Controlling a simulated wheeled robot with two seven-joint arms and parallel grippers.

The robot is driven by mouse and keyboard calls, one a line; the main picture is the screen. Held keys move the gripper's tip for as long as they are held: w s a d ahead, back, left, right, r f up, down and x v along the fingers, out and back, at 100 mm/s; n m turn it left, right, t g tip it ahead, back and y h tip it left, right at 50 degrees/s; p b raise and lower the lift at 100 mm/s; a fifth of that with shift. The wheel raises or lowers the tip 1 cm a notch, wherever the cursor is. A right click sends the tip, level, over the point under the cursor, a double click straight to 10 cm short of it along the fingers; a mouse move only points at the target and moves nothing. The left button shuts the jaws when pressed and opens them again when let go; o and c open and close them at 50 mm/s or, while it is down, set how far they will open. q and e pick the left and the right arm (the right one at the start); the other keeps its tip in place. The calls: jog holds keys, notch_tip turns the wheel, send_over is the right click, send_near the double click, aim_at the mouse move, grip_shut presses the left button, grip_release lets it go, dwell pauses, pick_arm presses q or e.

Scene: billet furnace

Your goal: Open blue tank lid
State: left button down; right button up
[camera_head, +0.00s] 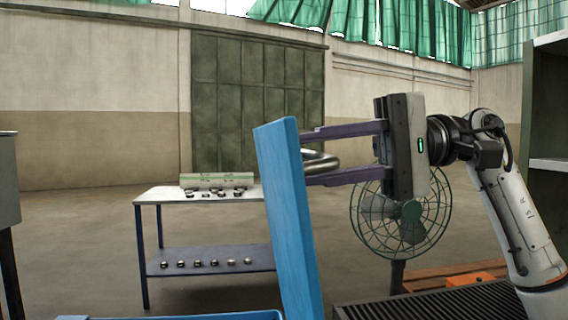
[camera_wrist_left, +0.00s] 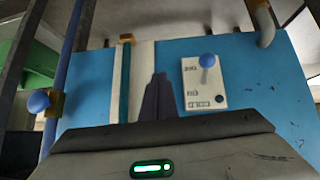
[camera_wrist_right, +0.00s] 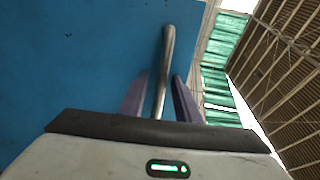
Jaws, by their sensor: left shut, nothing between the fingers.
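The blue lid (camera_head: 287,215) stands nearly upright, tilted a little, in the middle of the head view. Its curved metal handle (camera_head: 322,161) is on the right face. My right gripper (camera_head: 308,157) has its purple fingers apart, one above and one below the handle. In the right wrist view the handle (camera_wrist_right: 165,70) runs between the fingers, with gaps at its sides, against the blue lid (camera_wrist_right: 80,70). A blue rim (camera_head: 225,316), likely the tank, shows at the bottom of the head view. My left gripper (camera_wrist_left: 158,90) is shut and empty, facing a blue panel (camera_wrist_left: 240,65).
The blue panel carries a white plate (camera_wrist_left: 203,85) with a blue-knobbed lever. Another blue knob (camera_wrist_left: 38,102) is at left. A table (camera_head: 205,195) with small metal parts stands behind the lid. A fan (camera_head: 400,220) stands behind my right arm. A dark grate (camera_head: 430,303) is below it.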

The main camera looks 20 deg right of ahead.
pick_arm(q)
jog(key=shift+s+f, duration=0.15)
jog(key=shift+s, duration=0.05)
pick_arm(e)
jog(key=v, duration=0.6)
jog(key=shift+d, duration=0.3)
pick_arm(q)
jog(key=shift+s+f, duration=0.1)
jog(key=shift+s, duration=0.05)
pick_arm(e)
jog(key=shift+d, duration=0.1)
jog(key=s+d+f, duration=0.2)
jog(key=d, duration=0.9)
jog(key=shift+s+d, duration=0.1)
jog(key=shift+c, duration=0.4)
